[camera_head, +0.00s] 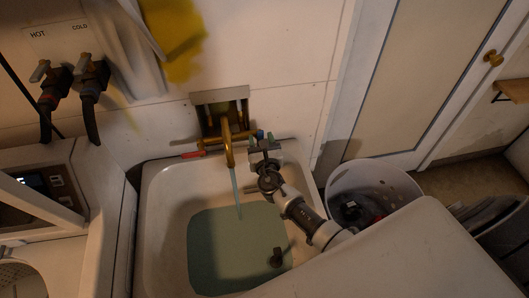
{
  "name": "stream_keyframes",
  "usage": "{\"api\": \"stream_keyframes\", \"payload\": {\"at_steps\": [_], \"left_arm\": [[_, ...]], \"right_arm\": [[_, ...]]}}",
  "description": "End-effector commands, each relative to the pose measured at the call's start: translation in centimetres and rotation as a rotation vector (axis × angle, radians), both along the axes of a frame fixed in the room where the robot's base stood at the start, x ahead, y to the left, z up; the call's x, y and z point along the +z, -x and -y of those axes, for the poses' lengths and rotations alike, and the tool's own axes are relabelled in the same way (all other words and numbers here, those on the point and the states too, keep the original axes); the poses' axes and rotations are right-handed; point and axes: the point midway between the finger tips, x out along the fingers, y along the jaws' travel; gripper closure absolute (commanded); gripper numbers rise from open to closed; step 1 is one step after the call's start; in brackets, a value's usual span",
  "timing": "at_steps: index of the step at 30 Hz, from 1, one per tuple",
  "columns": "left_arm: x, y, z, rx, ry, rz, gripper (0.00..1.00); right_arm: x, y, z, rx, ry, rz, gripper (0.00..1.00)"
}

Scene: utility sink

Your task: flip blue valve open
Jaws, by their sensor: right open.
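The brass faucet (228,140) stands over the utility sink, with a thin stream of water falling from its spout. Its red valve handle (192,155) points left. A small blue part (260,134), which looks like the blue valve handle, shows at the faucet's right end and is mostly hidden by my right gripper. My right gripper (264,143) is open at that end, its fingers close to the blue part. I cannot tell whether they touch it. My left gripper is out of view.
The white sink (161,205) holds greenish water with a small dark object (276,258) in it. A white basket (375,175) stands right of the sink. Hot and cold wall valves (92,68) with hoses are at upper left, above a white machine (105,190).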

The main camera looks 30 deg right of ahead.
Motion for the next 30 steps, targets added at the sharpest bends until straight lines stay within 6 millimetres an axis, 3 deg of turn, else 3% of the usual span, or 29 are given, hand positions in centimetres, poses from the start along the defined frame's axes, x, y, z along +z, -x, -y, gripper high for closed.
{"api": "stream_keyframes", "payload": {"at_steps": [6,13,30], "left_arm": [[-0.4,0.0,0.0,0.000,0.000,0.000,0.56],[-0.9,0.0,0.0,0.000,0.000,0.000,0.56],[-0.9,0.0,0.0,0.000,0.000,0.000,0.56]], "right_arm": [[-0.3,4.6,-1.2,0.002,-0.001,-0.003,0.51],[-0.2,7.8,-2.0,0.001,0.000,-0.003,0.51],[0.0,8.6,-2.2,0.001,0.001,-0.002,0.51]]}}
